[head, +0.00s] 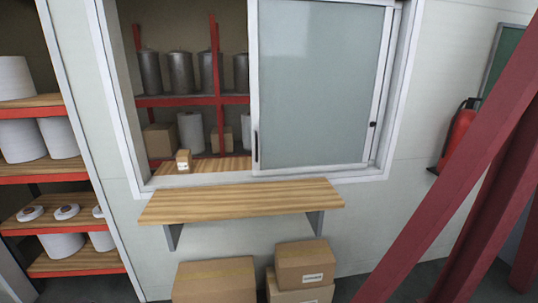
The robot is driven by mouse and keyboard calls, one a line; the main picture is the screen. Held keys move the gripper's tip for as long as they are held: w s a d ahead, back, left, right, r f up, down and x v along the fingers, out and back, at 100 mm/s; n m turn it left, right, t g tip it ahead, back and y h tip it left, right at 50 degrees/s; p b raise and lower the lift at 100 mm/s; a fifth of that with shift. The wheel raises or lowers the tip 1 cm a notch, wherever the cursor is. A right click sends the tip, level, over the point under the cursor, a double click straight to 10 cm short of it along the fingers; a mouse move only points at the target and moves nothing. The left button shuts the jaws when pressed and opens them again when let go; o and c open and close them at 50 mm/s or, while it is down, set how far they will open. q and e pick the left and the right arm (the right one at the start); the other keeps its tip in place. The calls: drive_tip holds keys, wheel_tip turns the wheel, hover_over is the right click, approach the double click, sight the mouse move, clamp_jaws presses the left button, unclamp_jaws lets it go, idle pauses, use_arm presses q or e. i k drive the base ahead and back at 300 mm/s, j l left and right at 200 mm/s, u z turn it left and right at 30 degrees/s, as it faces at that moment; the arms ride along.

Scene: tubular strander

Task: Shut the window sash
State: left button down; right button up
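The window sash (320,85) is a pale-framed sliding pane with greyish glass, standing over the right part of the window frame (116,95). A dark upright handle (257,146) is on its left edge, and a small dark fitting (373,124) shows near the right. The left part of the window is open, and shelves show through it. Neither of my grippers is in view.
A wooden counter (240,202) juts out below the window on brackets. Cardboard boxes (215,280) stand on the floor beneath it. Red slanted beams (465,170) cross the right side, near a fire extinguisher (458,130). Shelves with white spools (22,140) are at left.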

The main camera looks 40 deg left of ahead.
sight(254, 25)
drive_tip(key=i+l+u, duration=0.35)
drive_tip(key=i, duration=0.2)
drive_tip(key=i+l+u, duration=0.35)
drive_tip(key=i, duration=0.2)
drive_tip(key=i+l+u, duration=0.35)
drive_tip(key=i+l, duration=0.1)
drive_tip(key=i, duration=0.05)
